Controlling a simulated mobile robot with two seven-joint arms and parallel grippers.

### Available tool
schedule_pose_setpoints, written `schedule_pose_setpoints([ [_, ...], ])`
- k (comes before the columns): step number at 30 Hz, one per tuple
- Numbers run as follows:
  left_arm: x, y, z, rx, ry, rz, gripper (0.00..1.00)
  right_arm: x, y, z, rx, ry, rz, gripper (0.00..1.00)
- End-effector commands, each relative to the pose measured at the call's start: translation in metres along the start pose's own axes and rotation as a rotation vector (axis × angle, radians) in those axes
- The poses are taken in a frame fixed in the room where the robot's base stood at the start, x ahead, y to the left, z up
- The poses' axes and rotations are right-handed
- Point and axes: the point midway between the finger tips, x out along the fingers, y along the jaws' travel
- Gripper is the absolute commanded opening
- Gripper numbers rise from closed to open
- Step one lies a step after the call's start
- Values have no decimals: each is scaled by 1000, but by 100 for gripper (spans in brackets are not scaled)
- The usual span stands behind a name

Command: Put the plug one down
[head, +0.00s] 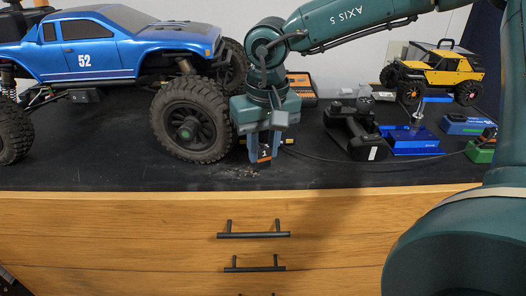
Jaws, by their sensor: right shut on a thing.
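My right gripper (265,146) points down just right of the blue truck's front wheel, low over the black bench top. It is shut on plug one (264,154), a small dark piece with an orange part and a white "1" on its face. The fingers hide part of the plug. I cannot tell whether the plug's lower end touches the mat. A thin dark cable (350,160) runs right from beside the plug. My left gripper is not in view.
A large blue truck (130,55) stands at left. Behind the gripper is an orange-and-black case (301,88). To the right are a black transmitter (350,130), a blue stand (410,140), a yellow crawler (438,72) and a green block (481,152). The bench's front strip (350,176) is mostly clear.

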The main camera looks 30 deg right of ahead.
Motion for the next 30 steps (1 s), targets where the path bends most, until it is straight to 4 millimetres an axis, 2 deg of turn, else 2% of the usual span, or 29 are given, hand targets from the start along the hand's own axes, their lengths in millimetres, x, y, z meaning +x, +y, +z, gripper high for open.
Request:
schedule_pose_setpoints([
  [4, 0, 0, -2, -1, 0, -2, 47, 15, 0, 2, -1, -2, 1, 5],
  [15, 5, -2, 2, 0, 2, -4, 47, 21, 0, 2, 0, 0, 0, 5],
  [16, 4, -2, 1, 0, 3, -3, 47, 20, 0, 2, 0, 0, 0, 28],
  [24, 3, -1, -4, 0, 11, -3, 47, 19, 0, 2, 0, 0, 0, 48],
  [30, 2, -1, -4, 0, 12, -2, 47, 18, 0, 2, 0, 0, 0, 48],
])
